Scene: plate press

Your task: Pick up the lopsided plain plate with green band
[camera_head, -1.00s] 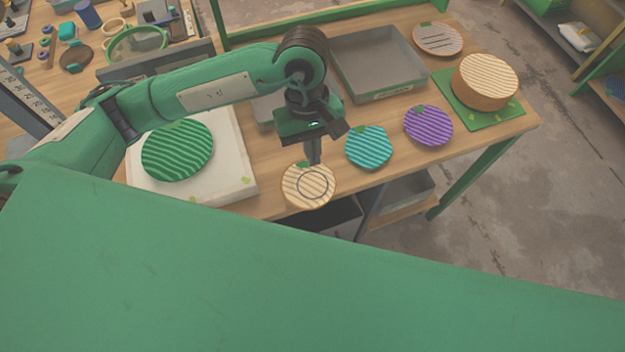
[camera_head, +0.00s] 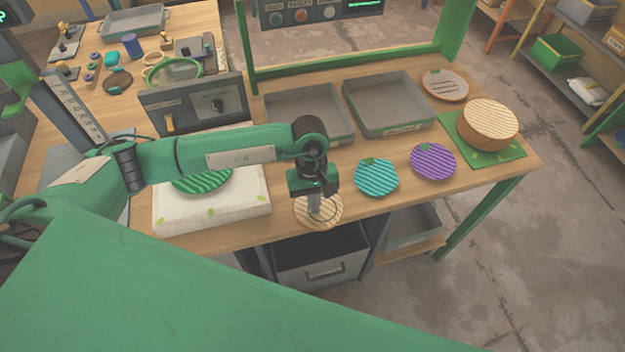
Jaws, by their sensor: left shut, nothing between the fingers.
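My left gripper (camera_head: 314,211) is shut and empty, pointing down in front of a tan plate (camera_head: 332,213) with dark lines at the table's front edge. The gripper hides part of this plate, and I cannot tell if the fingertips touch it. A teal striped plate (camera_head: 376,177) and a purple striped plate (camera_head: 433,161) lie to its right, each with a small green mark on the rim. A pinkish-brown plate (camera_head: 445,85) lies at the back right. No green band shows clearly, so I cannot tell which plate is the named one. My right gripper is not in view.
A green striped plate (camera_head: 203,183), partly behind my left arm, lies on a white block (camera_head: 213,213). Two grey trays (camera_head: 388,103) stand behind the plates. A thick round tan piece (camera_head: 489,125) sits on a green mat (camera_head: 513,152). A control box (camera_head: 197,106) stands behind my arm.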

